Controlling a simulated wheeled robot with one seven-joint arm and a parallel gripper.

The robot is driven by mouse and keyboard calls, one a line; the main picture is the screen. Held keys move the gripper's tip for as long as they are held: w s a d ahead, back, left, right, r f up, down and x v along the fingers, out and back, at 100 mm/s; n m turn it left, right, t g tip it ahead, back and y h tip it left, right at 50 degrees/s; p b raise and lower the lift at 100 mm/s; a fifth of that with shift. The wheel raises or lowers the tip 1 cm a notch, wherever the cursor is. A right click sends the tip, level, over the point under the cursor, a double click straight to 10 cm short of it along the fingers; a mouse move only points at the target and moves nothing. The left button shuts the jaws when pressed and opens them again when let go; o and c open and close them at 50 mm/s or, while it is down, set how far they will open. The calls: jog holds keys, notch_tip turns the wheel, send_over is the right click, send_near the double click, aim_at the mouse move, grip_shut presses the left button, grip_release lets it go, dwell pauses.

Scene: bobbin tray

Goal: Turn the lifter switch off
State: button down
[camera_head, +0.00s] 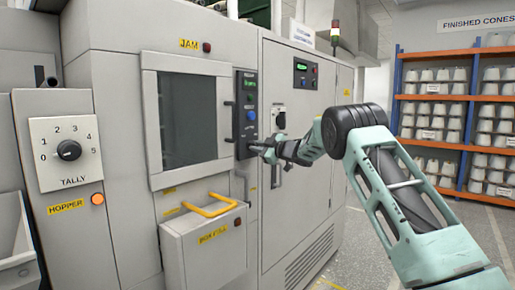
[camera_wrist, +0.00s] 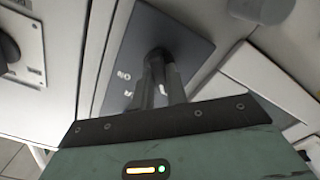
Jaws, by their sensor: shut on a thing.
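A dark switch (camera_wrist: 157,54) stands out from a grey plate (camera_wrist: 130,35) in the wrist view. Upside-down white lettering that looks like ON is on the plate beside it. No lifter name is legible. My gripper (camera_wrist: 160,72) is shut on the switch, its two fingers on either side of it. In the head view my gripper (camera_head: 256,149) reaches in from the right to the foot of the narrow dark control panel (camera_head: 246,112) and hides the switch there. The fingers hide most of the switch, so its setting cannot be told.
Right of the panel is a cabinet door with a rotary switch (camera_head: 279,119) and a handle (camera_head: 277,175). Left are a dark window (camera_head: 188,118) and a yellow bin handle (camera_head: 210,207). A tally dial (camera_head: 69,150) is far left. Shelves (camera_head: 455,140) stand behind at right.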

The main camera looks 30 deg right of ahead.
jog(key=c, duration=1.4)
grip_release()
jog(key=b+v, duration=0.3)
jog(key=v, duration=1.4)
jog(key=shift+s, duration=0.2)
jog(key=shift+d, duration=0.1)
